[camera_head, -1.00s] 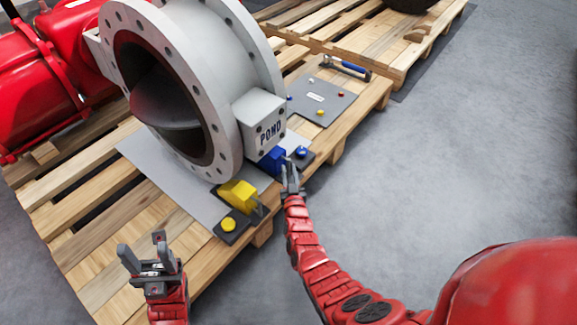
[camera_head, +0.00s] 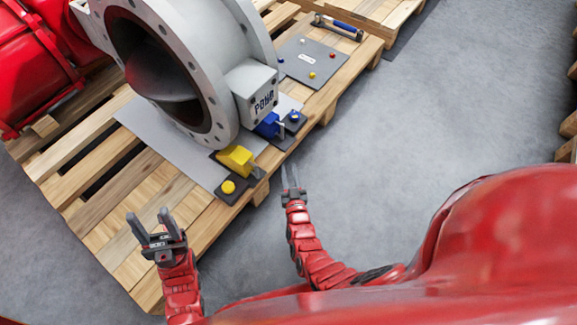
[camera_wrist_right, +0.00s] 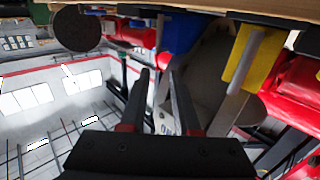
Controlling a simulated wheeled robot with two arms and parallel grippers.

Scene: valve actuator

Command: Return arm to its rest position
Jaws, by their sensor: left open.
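My right gripper (camera_head: 290,165) is over the grey floor, just off the pallet's right edge, and holds nothing. In the right wrist view its two fingers (camera_wrist_right: 159,72) stand apart with an empty gap. My left gripper (camera_head: 148,217) is open and empty above the pallet's near end. The large grey valve (camera_head: 165,75) stands on the pallet with a labelled box on its side. A blue block (camera_head: 267,125) and a yellow block (camera_head: 235,159) sit beside it, both apart from my grippers. They also show in the right wrist view, blue (camera_wrist_right: 184,32) and yellow (camera_wrist_right: 247,57).
The wooden pallet (camera_head: 172,190) carries a grey plate with small coloured buttons (camera_head: 308,58) and a blue-handled tool (camera_head: 338,27). A red actuator (camera_head: 35,70) is at the left. More pallets stand at the right edge. The floor (camera_head: 420,120) between is clear.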

